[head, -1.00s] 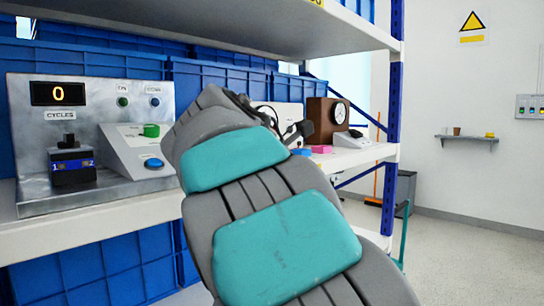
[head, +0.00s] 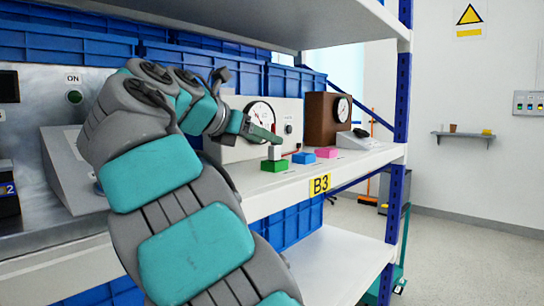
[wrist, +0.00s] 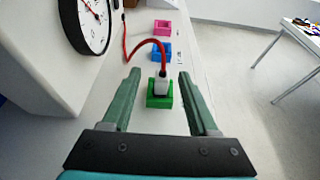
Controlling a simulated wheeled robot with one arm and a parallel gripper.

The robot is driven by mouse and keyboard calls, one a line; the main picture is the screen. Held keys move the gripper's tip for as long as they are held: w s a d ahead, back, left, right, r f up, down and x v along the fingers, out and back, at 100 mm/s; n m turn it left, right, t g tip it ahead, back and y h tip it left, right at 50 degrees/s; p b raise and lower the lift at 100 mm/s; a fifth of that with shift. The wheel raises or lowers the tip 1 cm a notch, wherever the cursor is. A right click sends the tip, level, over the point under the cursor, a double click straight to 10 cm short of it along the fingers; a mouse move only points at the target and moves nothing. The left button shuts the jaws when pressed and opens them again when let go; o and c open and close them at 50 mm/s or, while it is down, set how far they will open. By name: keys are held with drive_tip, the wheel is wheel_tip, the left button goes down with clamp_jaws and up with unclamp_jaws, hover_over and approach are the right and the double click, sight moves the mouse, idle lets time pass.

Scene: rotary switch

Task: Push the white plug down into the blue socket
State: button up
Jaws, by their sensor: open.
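The white plug (head: 275,153) stands upright at the green socket (head: 274,166) on the shelf. In the wrist view the plug (wrist: 162,86) sits in or on the green socket (wrist: 160,101), with a red cable looping from its top. How deep it sits I cannot tell. The blue socket (head: 303,158) is to the right of the green one; in the wrist view the blue socket (wrist: 161,52) lies beyond it and looks empty. My gripper (wrist: 159,73) is open, one green finger on each side of the plug, with gaps showing. In the head view my gripper (head: 270,139) is just above the plug.
A pink socket (head: 326,153) lies beyond the blue one. A panel with a round dial (head: 259,115) stands close behind the plug. A brown clock box (head: 322,118) is farther right. The upper shelf (head: 280,22) hangs overhead. The shelf's front edge is clear.

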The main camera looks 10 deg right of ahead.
drive_tip(key=x, duration=0.7)
drive_tip(key=shift+s+d+f, duration=0.15)
drive_tip(key=shift+f, duration=0.2)
clamp_jaws()
